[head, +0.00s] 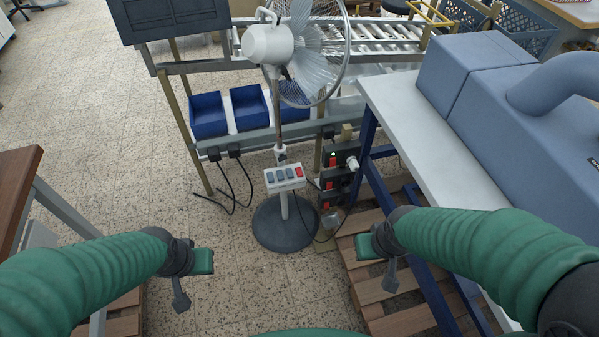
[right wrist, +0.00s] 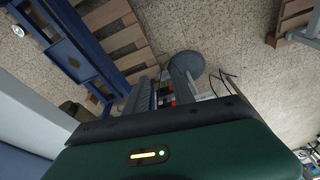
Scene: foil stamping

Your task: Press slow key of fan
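The standing fan (head: 268,44) is in the middle of the head view, with a round dark base (head: 286,232) on the floor. Its white control box (head: 285,178) sits on the pole and has several grey-blue keys (head: 280,175) and a red key (head: 299,172) at the right end. Key labels are too small to read. My left gripper (head: 181,299) hangs left of and nearer than the base. My right gripper (head: 390,283) hangs to its right. Both are apart from the fan, and nothing shows held. Finger gaps are unclear. In the right wrist view the base (right wrist: 186,64) shows beyond the fingers.
A white-topped table (head: 420,135) with a blue-grey machine (head: 535,100) stands at the right. Wooden pallets (head: 395,305) lie below it. Blue bins (head: 208,116) and a frame stand behind the fan. A brown table (head: 15,185) is at left. Cables lie near the base.

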